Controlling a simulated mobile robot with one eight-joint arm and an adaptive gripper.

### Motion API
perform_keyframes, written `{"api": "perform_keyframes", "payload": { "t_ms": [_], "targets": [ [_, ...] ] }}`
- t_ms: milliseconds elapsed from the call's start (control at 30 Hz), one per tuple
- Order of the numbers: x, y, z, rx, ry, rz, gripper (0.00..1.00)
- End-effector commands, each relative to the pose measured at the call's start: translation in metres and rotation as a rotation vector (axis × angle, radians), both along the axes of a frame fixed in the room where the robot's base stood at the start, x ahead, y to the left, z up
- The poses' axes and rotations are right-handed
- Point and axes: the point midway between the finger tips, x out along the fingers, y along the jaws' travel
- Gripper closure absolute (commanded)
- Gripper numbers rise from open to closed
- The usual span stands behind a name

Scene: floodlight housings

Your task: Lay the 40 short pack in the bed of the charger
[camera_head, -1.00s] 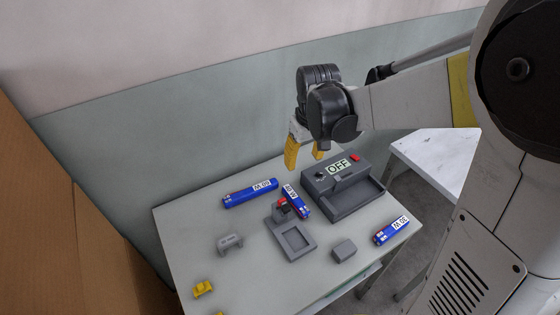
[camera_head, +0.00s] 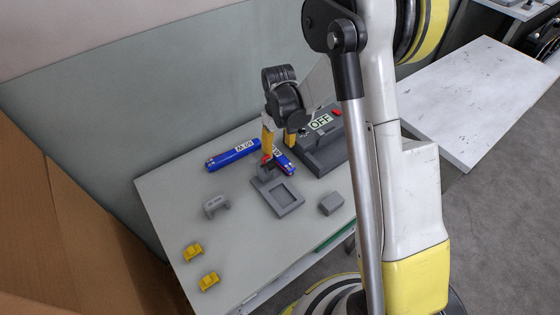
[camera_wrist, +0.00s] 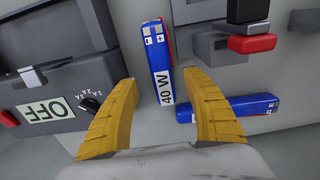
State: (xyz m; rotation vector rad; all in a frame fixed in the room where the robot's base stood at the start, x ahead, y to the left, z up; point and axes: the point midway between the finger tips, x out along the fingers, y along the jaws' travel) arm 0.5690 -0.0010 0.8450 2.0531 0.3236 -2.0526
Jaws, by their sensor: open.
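The short blue pack marked 40 W (camera_head: 285,163) lies on the table between the grey fixture and the charger. In the wrist view the 40 W pack (camera_wrist: 158,62) points its labelled end between my yellow fingers. My gripper (camera_head: 279,146) is open above it; in the wrist view my gripper (camera_wrist: 160,78) has a finger on each side, with gaps. Whether the fingertips are at pack height I cannot tell. The grey charger (camera_head: 325,155) stands right of it, its display reading OFF. The charger (camera_wrist: 62,88) fills the left of the wrist view. My arm partly hides its bed in the head view.
A longer blue pack (camera_head: 233,154) lies to the left. The grey fixture with a red lever (camera_head: 287,203) is close in front of the 40 pack. A grey block (camera_head: 331,204), a grey bracket (camera_head: 215,205) and two yellow clips (camera_head: 193,252) lie nearer.

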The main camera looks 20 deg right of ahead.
Motion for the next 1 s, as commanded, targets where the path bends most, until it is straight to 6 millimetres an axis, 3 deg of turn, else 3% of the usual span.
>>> {"api": "perform_keyframes", "payload": {
  "t_ms": [200,467,600,667,1000],
  "targets": [
    [0.001,0.004,-0.038,0.000,0.000,0.000,0.44],
    [0.000,0.003,-0.039,0.000,0.000,0.000,0.44],
    [0.000,0.003,-0.039,0.000,0.000,0.000,0.85],
    [0.000,0.003,-0.039,0.000,0.000,0.000,1.00],
    [0.000,0.003,-0.039,0.000,0.000,0.000,1.00]
  ]
}}
